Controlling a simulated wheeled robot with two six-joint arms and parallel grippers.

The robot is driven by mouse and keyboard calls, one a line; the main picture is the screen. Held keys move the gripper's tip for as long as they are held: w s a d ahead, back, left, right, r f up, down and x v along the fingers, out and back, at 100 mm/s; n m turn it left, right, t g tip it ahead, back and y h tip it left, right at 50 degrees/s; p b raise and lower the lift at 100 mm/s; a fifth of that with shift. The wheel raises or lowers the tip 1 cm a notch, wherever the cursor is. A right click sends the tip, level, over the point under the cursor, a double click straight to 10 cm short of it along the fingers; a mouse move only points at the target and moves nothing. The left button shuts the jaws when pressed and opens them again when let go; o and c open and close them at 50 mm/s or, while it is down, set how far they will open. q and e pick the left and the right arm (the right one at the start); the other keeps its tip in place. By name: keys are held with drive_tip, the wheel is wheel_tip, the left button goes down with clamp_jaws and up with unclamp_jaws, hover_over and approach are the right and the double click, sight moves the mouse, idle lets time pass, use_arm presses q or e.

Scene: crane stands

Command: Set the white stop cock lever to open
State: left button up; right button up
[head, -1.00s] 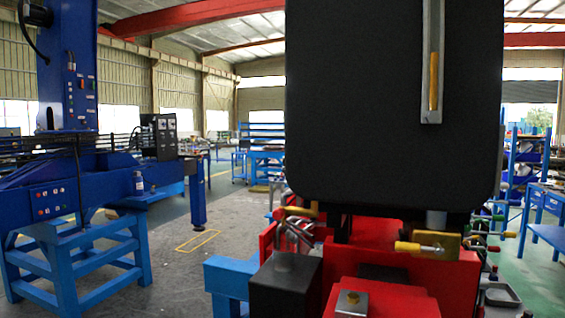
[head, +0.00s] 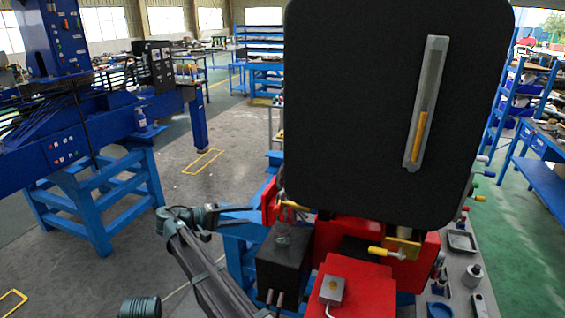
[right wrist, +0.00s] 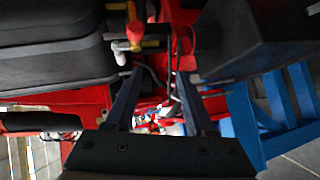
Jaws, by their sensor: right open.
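My right gripper (head: 248,208) reaches in from the left, level with the tank's lower edge, far from that white handle. In the right wrist view my right gripper (right wrist: 158,78) is open, its two dark fingers apart with nothing gripped. My left gripper is not in view.
The black tank (head: 370,100) fills the centre above a red base (head: 365,285). A yellow lever (head: 385,252) and a black box (head: 283,262) stand in front. A grey bench (head: 462,285) with small items is at right. Open floor (head: 200,135) lies left.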

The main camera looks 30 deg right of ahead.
wheel_tip(320, 180, up, 7)
drive_tip(key=w+d+h+p, duration=0.1)
drive_tip(key=w+p, duration=0.1)
drive_tip(key=p, duration=0.1)
use_arm(q)
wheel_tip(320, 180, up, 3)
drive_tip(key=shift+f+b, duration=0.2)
drive_tip(key=shift+b, duration=0.9)
use_arm(e)
drive_tip(key=s+d+f, duration=0.1)
drive_tip(key=d+f, duration=0.1)
drive_tip(key=d, duration=1.1)
drive_tip(key=shift+d+m, duration=0.4)
clamp_jaws()
